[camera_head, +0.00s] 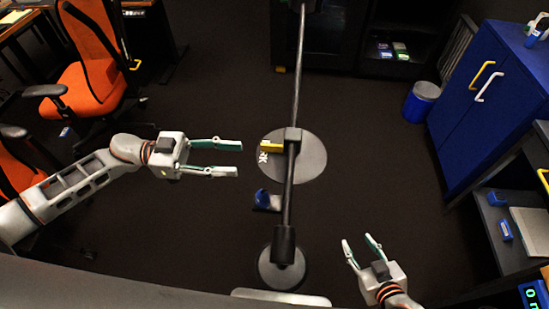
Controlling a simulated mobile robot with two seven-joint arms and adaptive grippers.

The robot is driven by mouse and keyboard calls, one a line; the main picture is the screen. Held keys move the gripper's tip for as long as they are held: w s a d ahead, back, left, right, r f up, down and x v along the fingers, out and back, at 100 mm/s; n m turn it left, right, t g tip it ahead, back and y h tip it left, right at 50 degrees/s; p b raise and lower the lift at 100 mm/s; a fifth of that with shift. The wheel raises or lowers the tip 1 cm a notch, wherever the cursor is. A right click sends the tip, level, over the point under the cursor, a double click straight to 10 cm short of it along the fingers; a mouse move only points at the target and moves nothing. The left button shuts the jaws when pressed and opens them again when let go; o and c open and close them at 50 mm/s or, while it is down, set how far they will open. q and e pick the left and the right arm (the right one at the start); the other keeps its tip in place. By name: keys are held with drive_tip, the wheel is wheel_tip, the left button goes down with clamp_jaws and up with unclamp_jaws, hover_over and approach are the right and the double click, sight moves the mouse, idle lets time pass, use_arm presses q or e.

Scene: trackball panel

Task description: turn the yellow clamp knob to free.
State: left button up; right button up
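The yellow clamp knob (271,147) sticks out to the left from a dark clamp block (293,135) on the dark bar (293,180) in the middle of the view. The knob looks like a short flat lever lying across the picture. Small white markings (263,157) show just below it. My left gripper (240,158) is open, with its two fingertips pointing right, short of the knob and to its left. Nothing is between the fingers. My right gripper (358,244) is open and empty at the lower right, well away from the knob.
A blue part (263,198) sits on the bar's left side below the clamp. Round grey bases (312,157) stand below the bar. Orange chairs (88,80) are at upper left, a blue cabinet (492,95) and a blue bin (421,101) at right. Dark floor around the bar is clear.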

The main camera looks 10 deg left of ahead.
use_arm(q)
drive_tip(key=d+p, duration=0.1)
drive_tip(key=d, duration=0.6)
drive_tip(key=shift+g, duration=0.3)
drive_tip(key=shift+s+d, duration=0.1)
drive_tip(key=c, duration=1.1)
